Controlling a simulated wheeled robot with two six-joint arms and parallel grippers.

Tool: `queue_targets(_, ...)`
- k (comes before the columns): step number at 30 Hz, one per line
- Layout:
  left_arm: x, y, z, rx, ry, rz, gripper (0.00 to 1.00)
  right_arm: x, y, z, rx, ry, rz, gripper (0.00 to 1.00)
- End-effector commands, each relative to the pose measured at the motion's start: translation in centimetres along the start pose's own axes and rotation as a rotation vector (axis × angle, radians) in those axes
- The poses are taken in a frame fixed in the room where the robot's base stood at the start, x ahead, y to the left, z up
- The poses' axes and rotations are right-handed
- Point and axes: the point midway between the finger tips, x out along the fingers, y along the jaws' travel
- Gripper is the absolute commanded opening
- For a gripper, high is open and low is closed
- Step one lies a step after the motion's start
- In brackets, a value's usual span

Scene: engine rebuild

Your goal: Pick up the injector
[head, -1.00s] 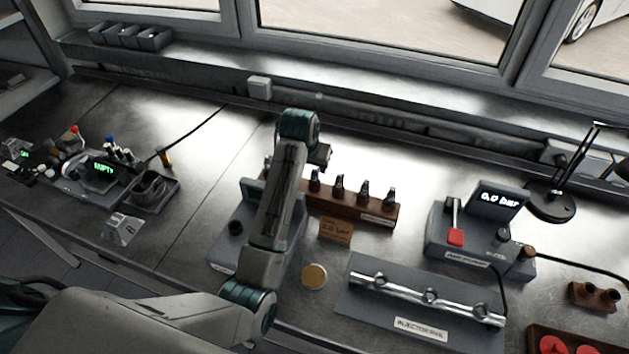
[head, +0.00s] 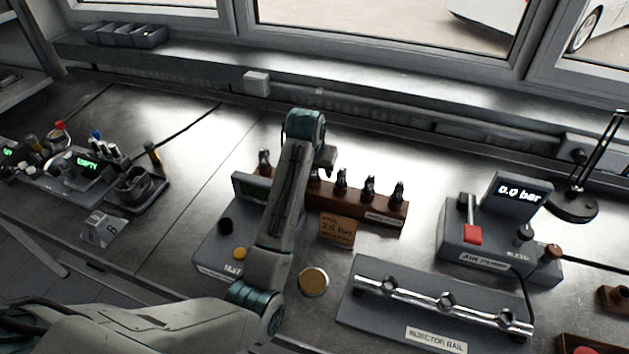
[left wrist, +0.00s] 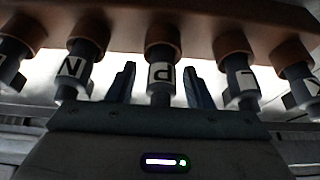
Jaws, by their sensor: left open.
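Several dark injectors stand upright in a row in a brown wooden rack (head: 365,207) at the middle of the bench. In the left wrist view they show close up with letter labels, below the brown rack (left wrist: 195,15). My left gripper (left wrist: 160,68) is open, with one finger on each side of the injector marked P (left wrist: 160,88). My arm hides part of the rack's left end. My right gripper is not in view.
A grey injector rail (head: 440,305) lies in front of the rack. A "2.0 bar" card (head: 338,229) and a round brass-coloured disc (head: 314,281) are near it. A test box (head: 215,255) stands left, a pressure unit (head: 480,240) right. Bench to the left is partly clear.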

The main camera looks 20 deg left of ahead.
Motion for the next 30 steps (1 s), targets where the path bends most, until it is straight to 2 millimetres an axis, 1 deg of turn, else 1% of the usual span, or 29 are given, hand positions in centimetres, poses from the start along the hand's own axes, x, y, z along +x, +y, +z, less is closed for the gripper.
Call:
queue_targets(1,0.2,0.0,0.0,0.000,0.000,0.000,0.47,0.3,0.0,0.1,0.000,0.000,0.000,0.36)
queue_targets(7,0.1,0.0,0.0,0.000,-0.001,0.000,0.47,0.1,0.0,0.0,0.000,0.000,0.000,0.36)
queue_targets(8,0.1,0.0,0.0,0.000,-0.001,0.000,0.43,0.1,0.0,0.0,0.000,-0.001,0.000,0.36)
queue_targets(9,0.1,0.0,0.0,0.000,-0.001,0.000,0.35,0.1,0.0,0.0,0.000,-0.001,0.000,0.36)
queue_targets(14,0.1,0.0,0.0,0.000,-0.001,0.000,0.03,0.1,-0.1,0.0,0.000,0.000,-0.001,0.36)
queue_targets(15,0.1,0.0,0.0,0.000,-0.001,0.000,0.00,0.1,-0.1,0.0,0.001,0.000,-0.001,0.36)
queue_targets(25,0.0,0.0,0.0,0.000,-0.001,0.000,0.00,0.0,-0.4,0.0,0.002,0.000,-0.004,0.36)
queue_targets(30,-0.6,0.0,-0.3,0.000,-0.001,0.000,0.00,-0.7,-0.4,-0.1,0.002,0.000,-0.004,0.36)
